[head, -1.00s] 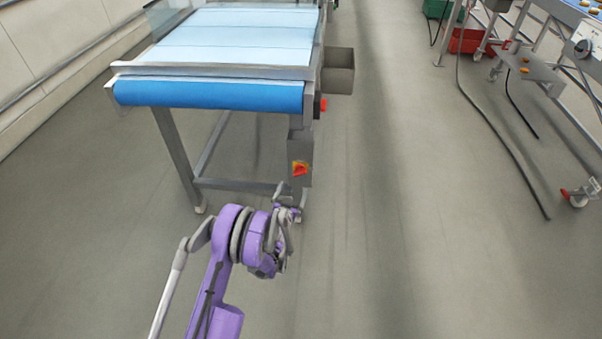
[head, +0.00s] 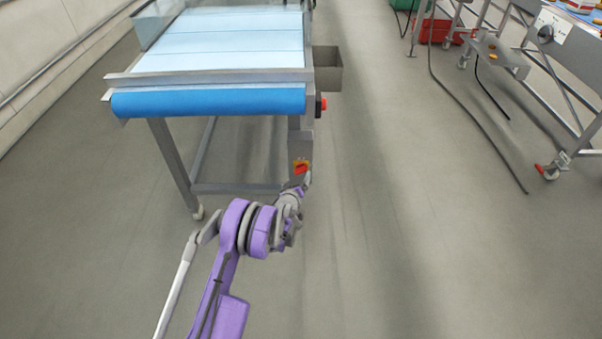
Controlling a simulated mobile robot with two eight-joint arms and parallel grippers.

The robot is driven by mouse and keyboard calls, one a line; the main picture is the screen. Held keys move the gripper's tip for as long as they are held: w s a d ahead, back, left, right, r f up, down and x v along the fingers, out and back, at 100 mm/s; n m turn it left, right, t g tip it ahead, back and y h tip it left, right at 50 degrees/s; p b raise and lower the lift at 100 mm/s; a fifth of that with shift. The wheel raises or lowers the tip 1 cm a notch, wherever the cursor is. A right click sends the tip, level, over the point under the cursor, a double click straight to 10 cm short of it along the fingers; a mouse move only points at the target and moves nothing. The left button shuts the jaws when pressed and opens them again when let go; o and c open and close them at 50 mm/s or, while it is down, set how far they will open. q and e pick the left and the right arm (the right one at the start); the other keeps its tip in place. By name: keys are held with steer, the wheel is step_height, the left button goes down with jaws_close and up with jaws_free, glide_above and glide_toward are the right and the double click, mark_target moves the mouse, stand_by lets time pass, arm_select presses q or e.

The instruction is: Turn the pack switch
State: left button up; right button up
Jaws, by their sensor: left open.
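The pack switch (head: 301,167) is a small red handle on a yellow plate. It sits on a grey box on the near right leg of the conveyor (head: 207,102). My left gripper (head: 300,180) is just below and in front of the switch, pointing up toward it. It is open, and its fingertips overlap the lower edge of the switch in the picture. I cannot tell whether they touch it. My right gripper is not in view.
A red button (head: 323,104) is on the conveyor's right side, below a grey bin (head: 328,69). Another machine frame (head: 560,80) stands at the right, with a black cable (head: 470,125) on the floor. The floor between them is clear.

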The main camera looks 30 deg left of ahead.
mark_target(301, 172)
arm_select(q)
steer(key=x, duration=0.6)
steer(key=shift+w+a+f, duration=0.15)
steer(key=shift+w+f, duration=0.05)
steer(key=shift+w, duration=0.15)
steer(key=c, duration=1.4)
steer(key=shift+f+b, duration=0.1)
steer(key=shift+b, duration=0.8)
steer(key=shift+m+g+y+b, duration=0.3)
steer(key=shift+m+b, duration=0.4)
steer(key=shift+b, duration=0.3)
steer(key=shift+m+g+y+b, duration=0.3)
steer(key=shift+m+b, duration=0.05)
steer(key=shift+m, duration=0.05)
steer(key=shift+m+g+y, duration=0.3)
steer(key=shift+m+y, duration=0.2)
steer(key=shift+m, duration=0.4)
